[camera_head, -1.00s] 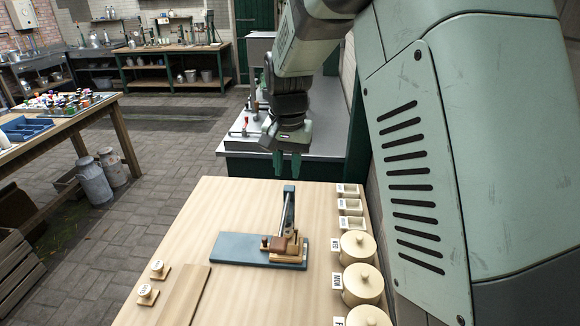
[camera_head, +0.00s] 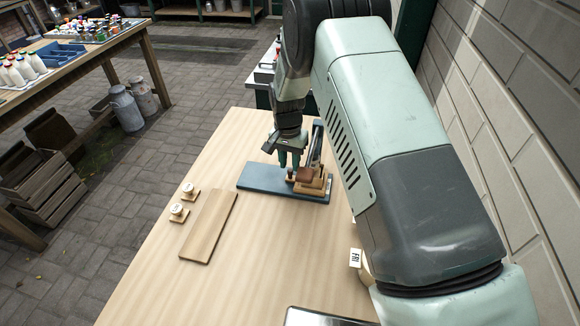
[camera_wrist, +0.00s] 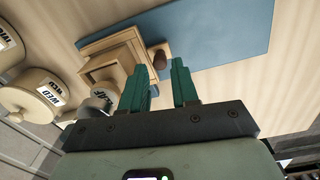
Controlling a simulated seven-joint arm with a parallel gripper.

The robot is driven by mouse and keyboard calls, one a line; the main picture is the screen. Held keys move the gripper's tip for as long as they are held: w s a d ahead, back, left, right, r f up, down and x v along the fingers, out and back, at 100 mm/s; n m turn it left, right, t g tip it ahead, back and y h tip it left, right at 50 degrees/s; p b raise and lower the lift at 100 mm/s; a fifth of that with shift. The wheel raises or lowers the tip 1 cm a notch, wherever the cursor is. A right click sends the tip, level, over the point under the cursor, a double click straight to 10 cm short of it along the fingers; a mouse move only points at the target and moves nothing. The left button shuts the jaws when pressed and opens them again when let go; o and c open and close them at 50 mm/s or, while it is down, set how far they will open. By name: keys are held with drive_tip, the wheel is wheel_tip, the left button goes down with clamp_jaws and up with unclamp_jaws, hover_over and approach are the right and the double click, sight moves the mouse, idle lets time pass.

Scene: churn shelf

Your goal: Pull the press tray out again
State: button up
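The press stands on the wooden table, with a flat blue base (camera_head: 262,181) and an upright post and lever (camera_head: 317,145). A light wooden press tray (camera_head: 318,186) sits at the right end of the base, with a brown block (camera_head: 309,174) at it. A small dark brown knob (camera_wrist: 160,58) projects from the tray in the wrist view. My gripper (camera_head: 288,160) is just over the base, close to the knob end. In the wrist view its two green fingers (camera_wrist: 160,82) are apart and empty, with the knob beyond the gap. I cannot tell the exact height difference.
A wooden board (camera_head: 209,226) and two small round-topped pieces (camera_head: 188,190) lie at the left. Round labelled wooden pots (camera_wrist: 40,92) line the right side, mostly hidden by my arm in the head view. A dark-edged tray (camera_head: 325,318) shows at the bottom. The middle of the table is clear.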

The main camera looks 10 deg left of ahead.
drive_tip(key=shift+f, duration=1.25)
clamp_jaws()
